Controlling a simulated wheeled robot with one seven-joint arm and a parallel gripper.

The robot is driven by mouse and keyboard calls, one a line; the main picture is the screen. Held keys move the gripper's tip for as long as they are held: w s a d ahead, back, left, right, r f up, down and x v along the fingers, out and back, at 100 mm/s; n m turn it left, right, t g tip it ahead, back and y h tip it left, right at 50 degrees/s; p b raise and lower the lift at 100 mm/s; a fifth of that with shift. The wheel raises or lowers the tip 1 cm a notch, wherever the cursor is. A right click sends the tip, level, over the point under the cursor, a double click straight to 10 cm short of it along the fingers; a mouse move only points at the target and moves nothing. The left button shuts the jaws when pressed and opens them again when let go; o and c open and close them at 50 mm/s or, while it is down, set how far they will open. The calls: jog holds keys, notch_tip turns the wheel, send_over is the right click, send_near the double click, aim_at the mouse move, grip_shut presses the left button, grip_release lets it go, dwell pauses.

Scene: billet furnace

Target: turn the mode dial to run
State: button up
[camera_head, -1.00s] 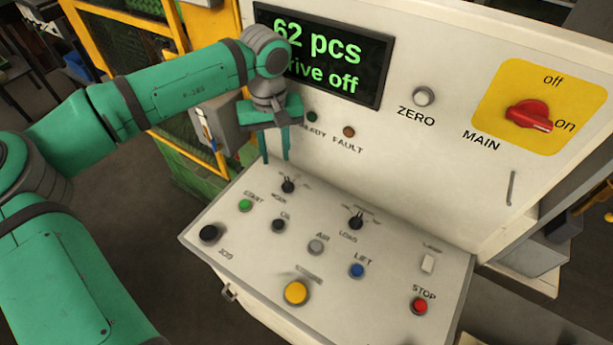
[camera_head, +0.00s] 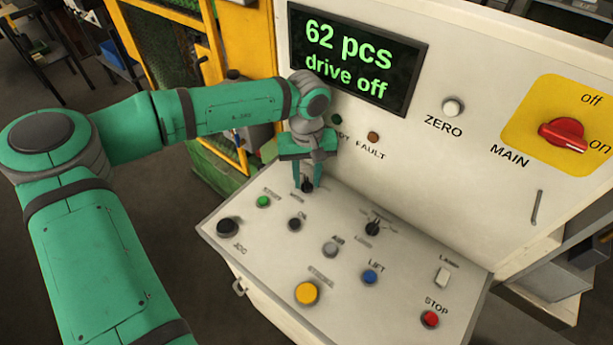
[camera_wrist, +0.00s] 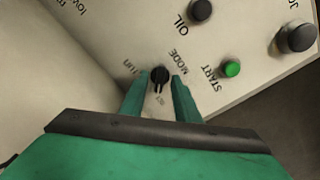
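The mode dial (camera_head: 306,186) is a small black knob at the back left of the sloped console. In the wrist view the mode dial (camera_wrist: 160,77) sits between the two fingertips, with the word MODE beside it and small position labels around it. The label at its left is blurred and seems to read "run". My gripper (camera_head: 308,183) points down over the dial, one finger on each side. In the wrist view the fingers of my gripper (camera_wrist: 160,80) are apart, with narrow gaps to the knob; I cannot tell whether they touch it.
A green START button (camera_head: 263,201) and a black OIL knob (camera_head: 295,224) are close to the dial. The load selector (camera_head: 373,228) is farther right. The upright panel has a screen (camera_head: 355,60) reading "62 pcs drive off" and a red MAIN switch (camera_head: 563,134) turned toward on.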

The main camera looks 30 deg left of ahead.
jog(key=shift+w, duration=0.1)
grip_shut()
jog(key=shift+d+m, duration=0.1)
jog(key=shift+m, duration=0.7)
jog(key=m, duration=0.5)
jog(key=shift+f, duration=0.1)
jog(key=m, duration=1.1)
jog(key=shift+m, duration=0.3)
